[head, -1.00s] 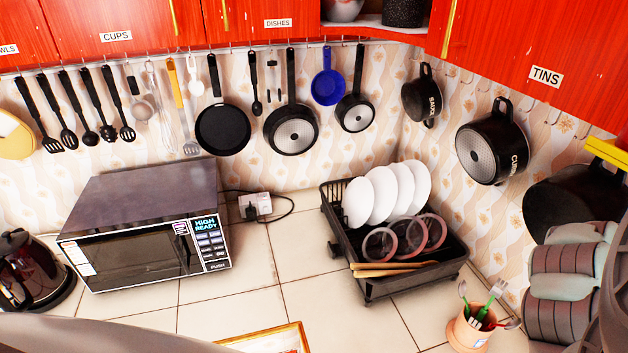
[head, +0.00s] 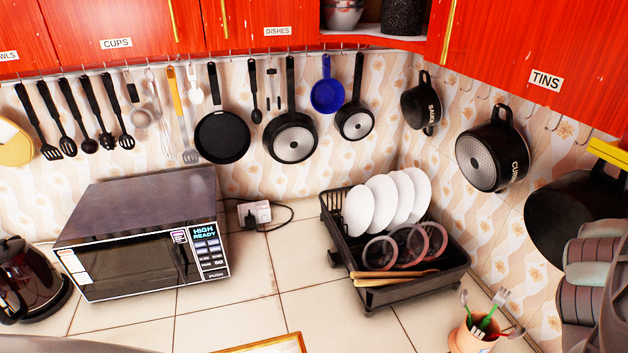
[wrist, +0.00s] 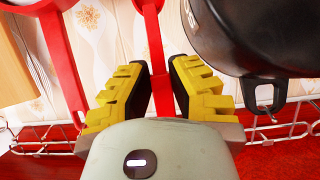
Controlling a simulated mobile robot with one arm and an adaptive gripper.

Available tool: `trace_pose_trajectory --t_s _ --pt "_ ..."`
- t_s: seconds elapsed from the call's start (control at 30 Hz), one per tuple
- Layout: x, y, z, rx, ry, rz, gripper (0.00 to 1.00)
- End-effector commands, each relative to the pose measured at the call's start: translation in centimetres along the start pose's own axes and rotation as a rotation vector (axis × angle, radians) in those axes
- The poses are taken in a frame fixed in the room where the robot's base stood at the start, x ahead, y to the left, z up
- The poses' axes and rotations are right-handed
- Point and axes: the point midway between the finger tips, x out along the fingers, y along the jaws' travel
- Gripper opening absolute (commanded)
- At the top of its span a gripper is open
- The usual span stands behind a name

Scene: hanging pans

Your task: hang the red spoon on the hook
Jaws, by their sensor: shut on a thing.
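In the wrist view my gripper (wrist: 157,78) has its yellow and black fingers closed on the thin red handle of the red spoon (wrist: 154,45). The handle runs up and down between the fingers, and its upper end leaves the frame, so I cannot see the whole spoon. In the head view only a yellow part of my gripper (head: 609,153) shows at the right edge, in front of a black pan; the held spoon is not visible there. Empty hooks (head: 553,118) hang under the TINS cabinet.
A second red utensil (wrist: 58,60) is left of the held one in the wrist view. A black pot (wrist: 262,40) hangs close on the right, near the wire rail (wrist: 290,130). A cup of cutlery (head: 470,338) and a dish rack (head: 375,290) stand on the counter.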

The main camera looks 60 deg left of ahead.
Motion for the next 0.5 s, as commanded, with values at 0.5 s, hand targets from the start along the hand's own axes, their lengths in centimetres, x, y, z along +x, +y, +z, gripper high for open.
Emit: trace_pose_trajectory --t_s 0.5 --pt "2.7 -0.1 0.1 0.001 0.002 -0.002 0.0"
